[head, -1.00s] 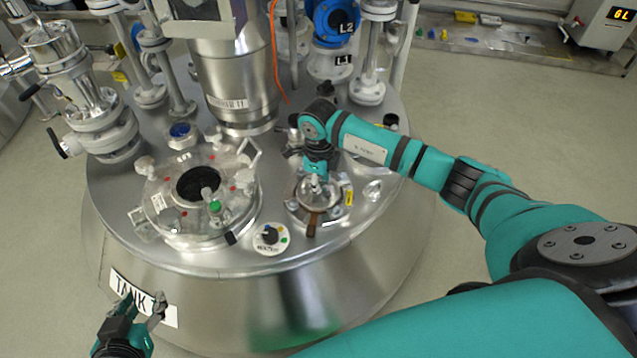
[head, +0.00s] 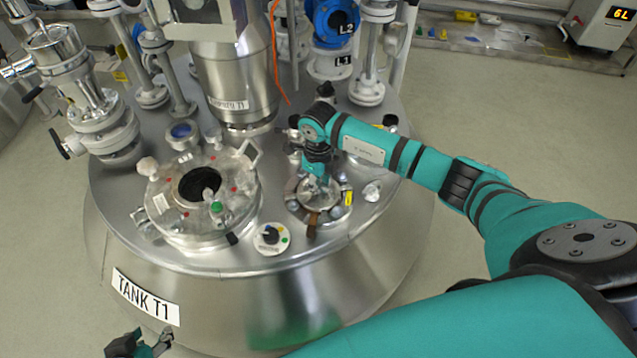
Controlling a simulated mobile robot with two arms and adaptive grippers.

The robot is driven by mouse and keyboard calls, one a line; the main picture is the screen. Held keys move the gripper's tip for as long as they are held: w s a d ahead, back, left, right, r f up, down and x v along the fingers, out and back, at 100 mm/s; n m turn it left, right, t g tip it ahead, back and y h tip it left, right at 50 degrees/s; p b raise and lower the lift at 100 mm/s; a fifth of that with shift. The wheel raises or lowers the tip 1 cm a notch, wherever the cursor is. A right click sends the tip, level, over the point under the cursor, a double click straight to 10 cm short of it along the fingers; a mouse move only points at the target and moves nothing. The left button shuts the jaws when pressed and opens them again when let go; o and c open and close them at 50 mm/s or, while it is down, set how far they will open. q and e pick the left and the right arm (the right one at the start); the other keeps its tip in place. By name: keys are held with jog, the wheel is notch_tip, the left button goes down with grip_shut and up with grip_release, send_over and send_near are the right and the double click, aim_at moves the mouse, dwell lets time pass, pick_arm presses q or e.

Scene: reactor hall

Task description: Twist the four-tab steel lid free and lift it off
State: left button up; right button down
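The round steel lid (head: 318,194) sits on a port on the right side of the tank top, with clamp-like tabs around its edge. A brown handle or tab (head: 312,222) sticks out toward the front. My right gripper (head: 317,184) points down onto the middle of the lid. Its fingers are small and partly hidden by the wrist, so I cannot tell whether they are closed on the lid's knob. My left gripper (head: 150,343) is at the bottom left edge of the head view, in front of the tank and partly cut off. Its fingers look apart and empty.
A larger clear-covered hatch (head: 202,200) with a dark opening stands left of the lid. A small dial (head: 270,238) is in front. A steel column (head: 234,80), a blue valve (head: 334,20) and pipes rise behind. The tank's front rim is clear.

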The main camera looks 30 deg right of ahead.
jog(key=shift+m, duration=0.5)
pick_arm(q)
jog(key=s+a+f+g+p, duration=0.1)
jog(key=s+g, duration=0.2)
jog(key=s, duration=0.2)
jog(key=shift+s+a+f+y, duration=0.25)
jog(key=shift+a+f+y, duration=0.15)
pick_arm(e)
jog(key=shift+m, duration=0.6)
notch_tip(320, 180, up, 3)
jog(key=shift+f+p, duration=0.1)
jog(key=shift+p, duration=1.05)
notch_tip(320, 180, up, 4)
jog(key=p, duration=0.3)
jog(key=shift+r+p, duration=0.25)
jog(key=shift+p, duration=0.1)
pick_arm(q)
notch_tip(320, 180, down, 12)
jog(key=g, duration=0.1)
pick_arm(e)
jog(key=shift+r, duration=0.15)
pick_arm(q)
jog(key=shift+w+d, duration=0.1)
pick_arm(e)
jog(key=shift+r, duration=0.1)
